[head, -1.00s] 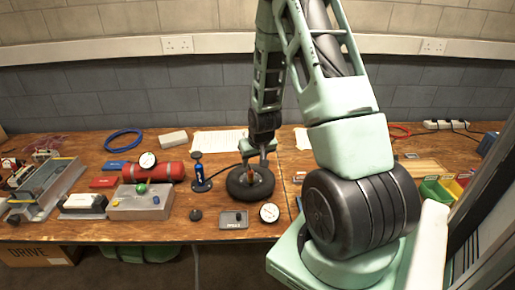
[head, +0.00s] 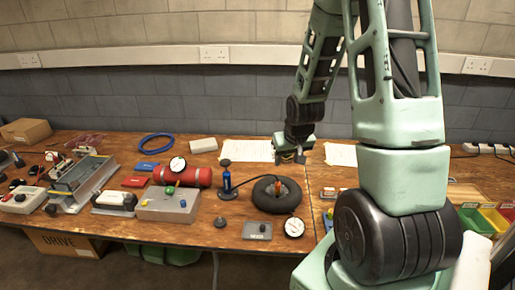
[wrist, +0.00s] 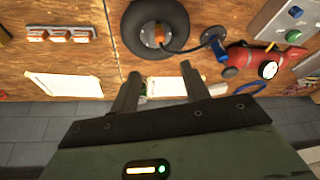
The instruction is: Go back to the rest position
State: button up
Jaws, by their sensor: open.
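My gripper (head: 290,157) hangs in the air above the back part of the wooden bench, just behind the black tyre (head: 277,194). In the wrist view the two fingers of my gripper (wrist: 158,84) stand apart with nothing between them. The tyre also shows in the wrist view (wrist: 130,38), lying flat with an orange and metal piece at its centre. My arm runs up and over from the right side of the head view.
A blue hand pump (head: 227,181) stands left of the tyre, and a gauge (head: 294,227) lies in front. A red cylinder (head: 190,177) and grey box (head: 167,205) sit further left. Paper sheets (head: 246,150) lie behind. Coloured bins (head: 490,220) stand at the right.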

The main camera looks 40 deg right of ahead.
jog(key=a+r+n+g+y, duration=0.1)
jog(key=a+r+n, duration=0.2)
jog(key=a, duration=1)
jog(key=a+r+n+y, duration=0.2)
jog(key=a+r+n, duration=0.15)
jog(key=a, duration=1.05)
jog(key=s+a+r+n+g, duration=0.3)
jog(key=s+a+n, duration=0.4)
jog(key=s+a, duration=0.7)
jog(key=s, duration=0.3)
